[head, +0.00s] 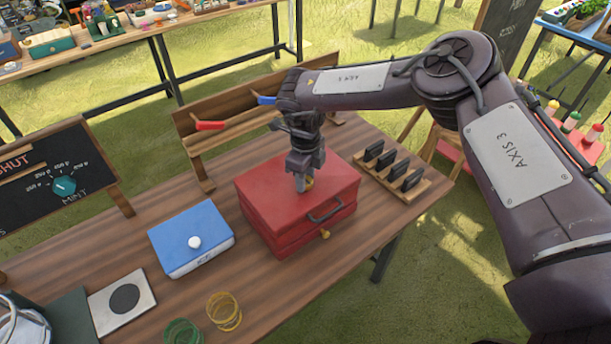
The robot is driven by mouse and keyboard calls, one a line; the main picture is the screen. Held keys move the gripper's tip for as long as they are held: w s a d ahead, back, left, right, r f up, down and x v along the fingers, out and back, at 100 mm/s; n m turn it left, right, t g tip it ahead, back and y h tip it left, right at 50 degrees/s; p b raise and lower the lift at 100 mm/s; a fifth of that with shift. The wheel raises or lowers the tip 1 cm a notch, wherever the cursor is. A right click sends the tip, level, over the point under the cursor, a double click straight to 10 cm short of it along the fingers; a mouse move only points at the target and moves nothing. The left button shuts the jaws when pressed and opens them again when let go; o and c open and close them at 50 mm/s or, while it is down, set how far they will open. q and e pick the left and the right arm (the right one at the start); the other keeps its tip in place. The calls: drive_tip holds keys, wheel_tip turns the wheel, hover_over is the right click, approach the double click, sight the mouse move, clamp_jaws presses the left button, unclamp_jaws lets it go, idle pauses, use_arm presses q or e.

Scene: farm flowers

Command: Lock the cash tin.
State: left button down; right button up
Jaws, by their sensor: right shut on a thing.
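The red cash tin (272,196) stands on the wooden table with its lid down. A dark handle (326,211) is on its front, and a small brass-yellow piece (325,234) shows below the handle. My right gripper (302,186) points down at the top of the tin. It is shut on a small yellow knob-like piece (309,182) at the lid. The fingers partly hide this piece, so I cannot tell whether it is a key or a knob. My left gripper is not in view.
A blue box (190,238) with a white knob stands left of the tin. A wooden rack (392,178) with several black pieces is on the right. A wooden rail (225,115) with red and blue pegs stands behind. Yellow rings (224,311) lie at the front.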

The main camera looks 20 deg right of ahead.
drive_tip(key=o, duration=1)
drive_tip(key=shift+r, duration=0.1)
drive_tip(key=shift+w+r, duration=0.1)
drive_tip(key=shift+r, duration=0.25)
wheel_tip(320, 180, up, 7)
drive_tip(key=shift+b, duration=1.2)
drive_tip(key=shift+f, duration=0.1)
